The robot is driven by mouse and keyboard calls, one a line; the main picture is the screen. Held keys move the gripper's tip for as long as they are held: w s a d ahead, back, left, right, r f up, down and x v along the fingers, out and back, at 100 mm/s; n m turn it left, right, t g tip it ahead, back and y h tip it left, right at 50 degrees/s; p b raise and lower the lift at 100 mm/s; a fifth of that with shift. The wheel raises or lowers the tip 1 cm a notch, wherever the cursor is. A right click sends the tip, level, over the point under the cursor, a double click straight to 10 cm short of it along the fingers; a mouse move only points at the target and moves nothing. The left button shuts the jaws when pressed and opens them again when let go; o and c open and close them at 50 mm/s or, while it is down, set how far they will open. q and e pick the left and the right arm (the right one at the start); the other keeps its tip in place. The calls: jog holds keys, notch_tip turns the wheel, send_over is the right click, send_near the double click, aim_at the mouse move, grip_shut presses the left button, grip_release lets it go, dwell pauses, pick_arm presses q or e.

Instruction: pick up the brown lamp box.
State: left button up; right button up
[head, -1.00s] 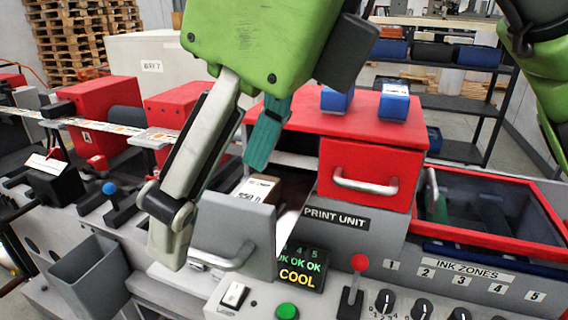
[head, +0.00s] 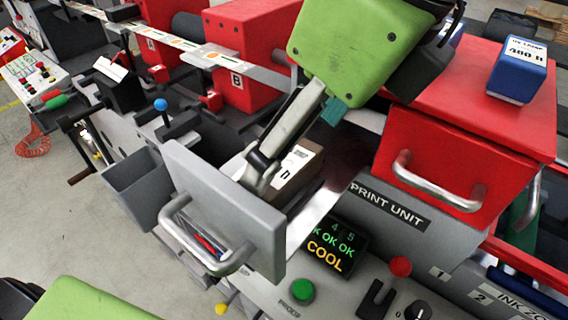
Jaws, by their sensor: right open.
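The brown lamp box (head: 297,180), with a white label on top, sits in the open grey drawer (head: 225,208), behind its front panel. My right gripper (head: 293,147) is open above the drawer. One pale finger reaches down at the box's left end, by the inside of the drawer front; I cannot tell whether it touches the box. The other finger is mostly hidden, with only a teal part showing beyond the box. My left gripper is not in view.
A red housing (head: 465,75) carrying a blue lamp box (head: 517,68) stands to the right, its red drawer (head: 455,165) closed. A grey bin (head: 138,188) hangs at left. The control panel with a green button (head: 301,291) lies in front.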

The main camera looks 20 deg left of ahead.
aim_at(284, 163)
jog(key=shift+w+a+f, duration=0.1)
jog(key=shift+w+f, duration=0.05)
jog(key=shift+f, duration=0.35)
jog(key=p+x, duration=0.3)
jog(key=x, duration=0.1)
jog(key=shift+a, duration=0.2)
jog(key=shift+w+a+f, duration=0.1)
jog(key=shift+f, duration=0.35)
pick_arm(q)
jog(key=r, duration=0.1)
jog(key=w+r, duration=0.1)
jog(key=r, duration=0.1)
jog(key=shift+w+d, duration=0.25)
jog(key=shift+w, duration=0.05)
pick_arm(e)
jog(key=shift+c, duration=0.4)
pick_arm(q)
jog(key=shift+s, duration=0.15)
pick_arm(e)
jog(key=c, duration=1)
